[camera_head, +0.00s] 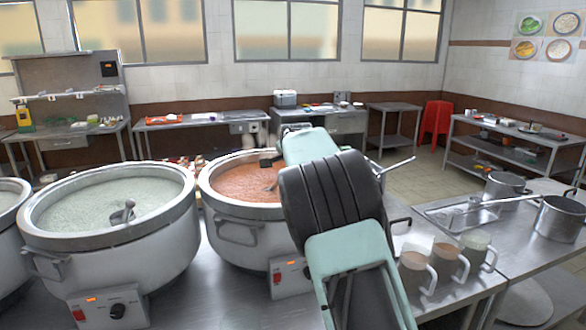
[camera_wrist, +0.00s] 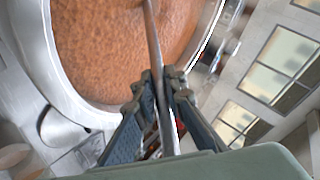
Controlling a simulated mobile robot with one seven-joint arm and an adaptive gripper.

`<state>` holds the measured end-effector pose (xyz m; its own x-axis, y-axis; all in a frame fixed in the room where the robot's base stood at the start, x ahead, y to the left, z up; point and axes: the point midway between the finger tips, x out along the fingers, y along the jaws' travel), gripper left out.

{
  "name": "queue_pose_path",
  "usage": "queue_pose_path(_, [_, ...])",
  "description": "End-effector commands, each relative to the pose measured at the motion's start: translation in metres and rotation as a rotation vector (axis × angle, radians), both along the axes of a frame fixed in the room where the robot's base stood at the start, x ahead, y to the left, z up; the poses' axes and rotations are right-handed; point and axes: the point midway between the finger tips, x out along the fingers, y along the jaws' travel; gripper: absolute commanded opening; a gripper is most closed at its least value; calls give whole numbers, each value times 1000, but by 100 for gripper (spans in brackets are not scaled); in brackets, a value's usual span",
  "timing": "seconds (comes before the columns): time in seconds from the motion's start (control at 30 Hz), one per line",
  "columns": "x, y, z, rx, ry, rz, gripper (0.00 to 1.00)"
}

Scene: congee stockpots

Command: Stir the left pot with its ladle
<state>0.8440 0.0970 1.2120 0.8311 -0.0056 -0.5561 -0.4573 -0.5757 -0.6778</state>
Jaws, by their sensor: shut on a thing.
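A large metal pot of orange-brown congee (camera_head: 228,207) stands at the middle of the counter, left of my arm. My gripper (camera_head: 268,158) is over this pot, partly hidden by my own arm. In the wrist view my gripper (camera_wrist: 158,88) is shut on a ladle's thin metal handle (camera_wrist: 153,38). The handle reaches into the orange congee (camera_wrist: 110,45); the ladle's bowl is not visible. Left of it stands a second large pot (camera_head: 110,238) of pale green-white congee, with a grey metal piece (camera_head: 123,214) standing in it.
A third pot (camera_head: 8,235) is cut off at the left edge. Mugs (camera_head: 417,272) stand on the counter right of my arm. Two saucepans (camera_head: 558,219) and a shallow tray (camera_head: 462,216) are farther right. A red stool (camera_head: 436,121) and shelving are behind, with open floor between.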

Motion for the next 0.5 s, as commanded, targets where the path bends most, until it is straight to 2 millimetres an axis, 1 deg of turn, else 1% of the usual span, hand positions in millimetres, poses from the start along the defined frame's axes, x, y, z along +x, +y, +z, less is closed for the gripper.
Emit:
queue_pose_path(0.37, [0,0,3,1,-4,0,0])
queue_pose_path(0.5, [1,0,12,1,-4,0,0])
